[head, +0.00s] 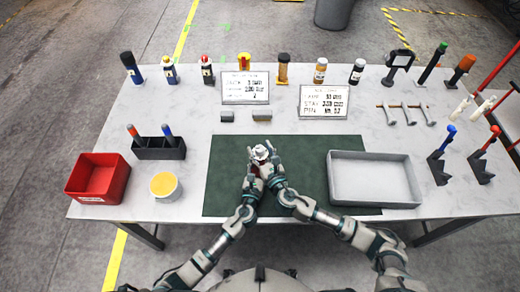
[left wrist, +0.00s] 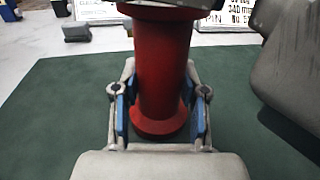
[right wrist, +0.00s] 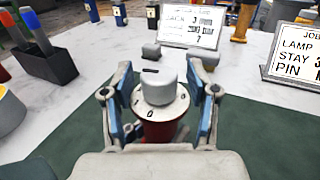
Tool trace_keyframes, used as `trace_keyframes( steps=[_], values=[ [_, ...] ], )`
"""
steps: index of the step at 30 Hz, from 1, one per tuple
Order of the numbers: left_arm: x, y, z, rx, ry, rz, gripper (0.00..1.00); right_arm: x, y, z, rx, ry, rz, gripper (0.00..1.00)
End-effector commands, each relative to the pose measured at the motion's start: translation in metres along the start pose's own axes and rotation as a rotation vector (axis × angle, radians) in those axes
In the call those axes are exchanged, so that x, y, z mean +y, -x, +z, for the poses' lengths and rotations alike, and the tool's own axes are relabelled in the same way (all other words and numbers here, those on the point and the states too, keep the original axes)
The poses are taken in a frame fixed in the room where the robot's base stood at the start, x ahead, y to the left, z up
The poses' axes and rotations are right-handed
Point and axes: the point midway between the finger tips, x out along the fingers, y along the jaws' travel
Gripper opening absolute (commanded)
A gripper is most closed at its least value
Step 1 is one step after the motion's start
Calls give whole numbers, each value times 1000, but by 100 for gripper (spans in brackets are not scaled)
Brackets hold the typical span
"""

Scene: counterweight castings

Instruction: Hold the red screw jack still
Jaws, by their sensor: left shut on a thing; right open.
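The red screw jack (head: 260,153) stands on the dark green mat (head: 225,165) at the middle of the table. In the left wrist view its red column (left wrist: 162,60) flares at the foot, and my left gripper (left wrist: 158,105) is shut on it low down, with blue pads at both sides. In the right wrist view a white marked dial and a grey knob (right wrist: 160,88) top the jack. My right gripper (right wrist: 162,95) is open, its fingers either side of the knob and dial with gaps showing. In the head view both hands partly hide the jack's body.
A grey tray (head: 375,200) lies right of the mat. A red bin (head: 97,178), a yellow-topped tub (head: 165,186) and a dark holder (head: 158,148) stand left. Two sign boards (head: 245,88) (head: 323,102) and two grey blocks (head: 262,115) lie behind. Bottles line the back.

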Motion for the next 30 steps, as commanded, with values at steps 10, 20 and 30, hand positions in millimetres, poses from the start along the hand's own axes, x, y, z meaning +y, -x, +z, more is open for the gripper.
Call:
trace_keyframes(
  steps=[10, 20, 30],
  values=[
    [0, 1, -5, 9, -1, 0, 0, 0, 0, 0, 0, -1, 0, 0],
    [0, 1, -5, 8, -1, 1, 0, -2, 0, 0, -2, 1, 30, 0],
    [0, 1, -4, 8, -1, 0, 0, -4, -1, 1, -9, -2, 238, 0]
  ],
)
